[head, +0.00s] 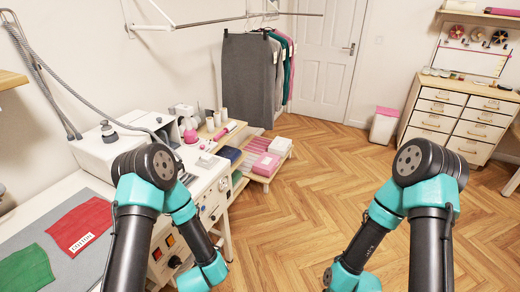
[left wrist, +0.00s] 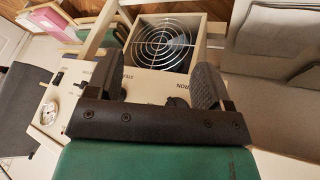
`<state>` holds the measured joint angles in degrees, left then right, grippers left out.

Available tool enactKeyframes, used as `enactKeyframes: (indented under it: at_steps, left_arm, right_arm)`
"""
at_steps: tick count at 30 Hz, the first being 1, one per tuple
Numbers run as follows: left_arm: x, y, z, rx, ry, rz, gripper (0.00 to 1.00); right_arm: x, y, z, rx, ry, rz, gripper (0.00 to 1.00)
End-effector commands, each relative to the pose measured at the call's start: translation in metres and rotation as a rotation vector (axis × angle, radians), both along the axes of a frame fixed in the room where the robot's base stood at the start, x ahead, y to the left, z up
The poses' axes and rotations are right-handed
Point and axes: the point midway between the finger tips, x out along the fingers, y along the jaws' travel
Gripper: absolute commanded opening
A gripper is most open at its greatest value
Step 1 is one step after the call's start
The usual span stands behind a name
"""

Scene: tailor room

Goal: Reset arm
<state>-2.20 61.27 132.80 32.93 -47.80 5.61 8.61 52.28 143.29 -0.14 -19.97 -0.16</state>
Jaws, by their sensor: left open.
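My left arm (head: 150,185) comes up from the bottom left of the head view, bends at a black joint and drops back down beside the ironing station. Its gripper is below or outside that view. In the left wrist view my left gripper (left wrist: 158,72) is open, with its two black fingers apart and nothing held between them. A cream machine panel with a round fan grille (left wrist: 163,45) shows beyond the fingers. My right arm (head: 415,190) bends the same way at the right, over the wooden floor. My right gripper is out of the picture.
The ironing station (head: 212,195) stands close to my left arm. A red cloth (head: 80,230) and a green cloth (head: 25,268) lie on the grey mat. A low shelf (head: 262,177) holds folded fabrics. The herringbone floor (head: 310,200) between my arms is clear.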

Motion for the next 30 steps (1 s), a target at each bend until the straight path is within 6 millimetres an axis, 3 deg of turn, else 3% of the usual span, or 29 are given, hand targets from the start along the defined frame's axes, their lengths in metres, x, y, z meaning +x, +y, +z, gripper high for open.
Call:
enactKeyframes:
  at_steps: [12,17,30]
  left_arm:
    - [-0.083,0.014,0.017,-0.259,0.3,-0.522,0.74]
    - [-0.092,0.015,0.019,-0.275,0.324,-0.572,0.74]
    - [-0.091,0.015,0.019,-0.274,0.321,-0.57,0.74]
  right_arm:
    - [0.0,0.0,0.0,0.0,0.0,0.0,0.0]
    - [0.0,0.0,0.0,0.0,0.0,0.0,0.0]
    - [0.0,0.0,0.0,0.0,0.0,0.0,0.0]
